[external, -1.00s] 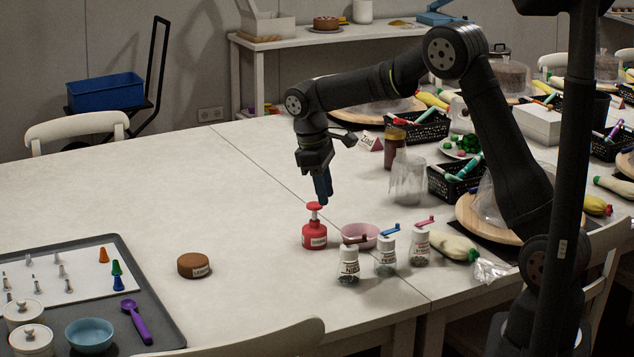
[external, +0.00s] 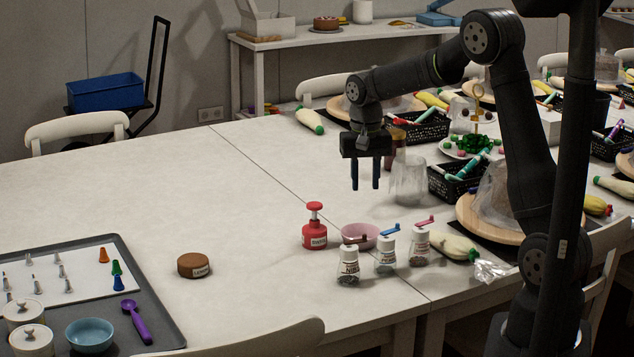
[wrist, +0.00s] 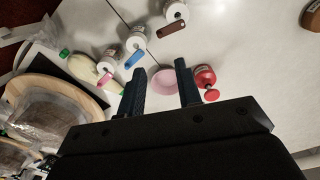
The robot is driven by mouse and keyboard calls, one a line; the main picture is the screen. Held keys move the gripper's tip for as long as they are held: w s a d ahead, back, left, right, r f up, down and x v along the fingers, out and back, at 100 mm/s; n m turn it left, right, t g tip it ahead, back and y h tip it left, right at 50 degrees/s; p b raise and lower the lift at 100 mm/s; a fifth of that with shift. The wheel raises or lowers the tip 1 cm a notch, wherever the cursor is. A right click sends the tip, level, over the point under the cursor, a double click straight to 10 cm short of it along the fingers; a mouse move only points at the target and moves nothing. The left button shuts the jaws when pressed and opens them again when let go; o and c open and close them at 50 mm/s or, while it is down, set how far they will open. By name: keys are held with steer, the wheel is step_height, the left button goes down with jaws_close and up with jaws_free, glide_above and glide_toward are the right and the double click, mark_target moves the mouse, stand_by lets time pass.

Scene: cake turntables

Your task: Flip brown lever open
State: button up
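The brown lever (external: 357,240) is on top of the leftmost of three small jars with white caps (external: 348,266). It juts out sideways from the cap, and it also shows in the wrist view (wrist: 171,29). The middle jar (external: 386,257) has a blue lever (external: 390,229), and the right jar (external: 419,248) has a pink lever (external: 424,220). My gripper (external: 365,187) hangs above the table, pointing down, beyond and above the jars. Its two dark blue fingers are apart and nothing is between them; the wrist view shows them spread too (wrist: 161,92).
A red pump bottle (external: 314,232) and a pink bowl (external: 360,232) stand close behind the jars. A clear container (external: 409,180) and a black basket (external: 455,185) are to the right. A brown round item (external: 194,265) lies left on otherwise clear table.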

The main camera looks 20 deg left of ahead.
step_height(320, 180, down, 12)
steer(key=shift+f, duration=0.1)
stand_by(0.4)
jaws_close()
